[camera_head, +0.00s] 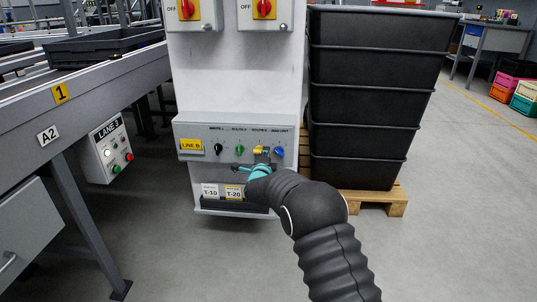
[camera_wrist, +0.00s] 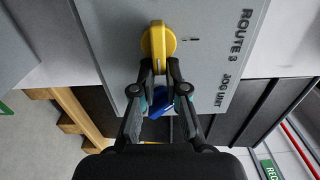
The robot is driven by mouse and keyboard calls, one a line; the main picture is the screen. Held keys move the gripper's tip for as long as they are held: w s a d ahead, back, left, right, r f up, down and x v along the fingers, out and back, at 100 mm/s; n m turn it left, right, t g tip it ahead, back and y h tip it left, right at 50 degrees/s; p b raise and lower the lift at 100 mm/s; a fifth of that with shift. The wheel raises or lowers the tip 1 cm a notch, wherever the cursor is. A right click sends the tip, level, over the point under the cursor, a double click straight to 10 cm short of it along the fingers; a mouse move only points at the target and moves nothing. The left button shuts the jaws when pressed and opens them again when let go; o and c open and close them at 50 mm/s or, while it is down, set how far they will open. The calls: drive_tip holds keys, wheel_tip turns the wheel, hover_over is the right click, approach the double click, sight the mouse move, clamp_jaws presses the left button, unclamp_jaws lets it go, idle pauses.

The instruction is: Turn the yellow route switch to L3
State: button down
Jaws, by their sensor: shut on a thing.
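The yellow route switch (camera_head: 259,149) is a knob on the grey control panel (camera_head: 205,132), between a green knob and a blue knob. In the wrist view the yellow switch (camera_wrist: 158,40) is large, beside the lettering "ROUTE 3". My gripper (camera_head: 262,161) reaches the panel from the front right. In the wrist view my gripper (camera_wrist: 159,68) is shut on the yellow switch's bar, which lies along the fingers. The position marks around the switch are too small or hidden to read, so I cannot tell which one it points to.
A blue knob (camera_head: 279,151) sits close by; a green knob (camera_head: 238,149) and a black knob (camera_head: 216,147) are further left. Stacked black crates (camera_head: 375,100) stand on a pallet (camera_head: 385,197) to the right. A conveyor (camera_head: 85,95) runs along the left.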

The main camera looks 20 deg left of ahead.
drive_tip(key=shift+s+a, duration=0.25)
drive_tip(key=shift+a, duration=0.25)
drive_tip(key=c, duration=1.3)
unclamp_jaws()
drive_tip(key=shift+o, duration=0.5)
drive_tip(key=shift+s+a, duration=0.1)
drive_tip(key=shift+a, duration=0.2)
drive_tip(key=v, duration=1.2)
drive_tip(key=shift+d+f, duration=0.1)
drive_tip(key=shift+d, duration=0.05)
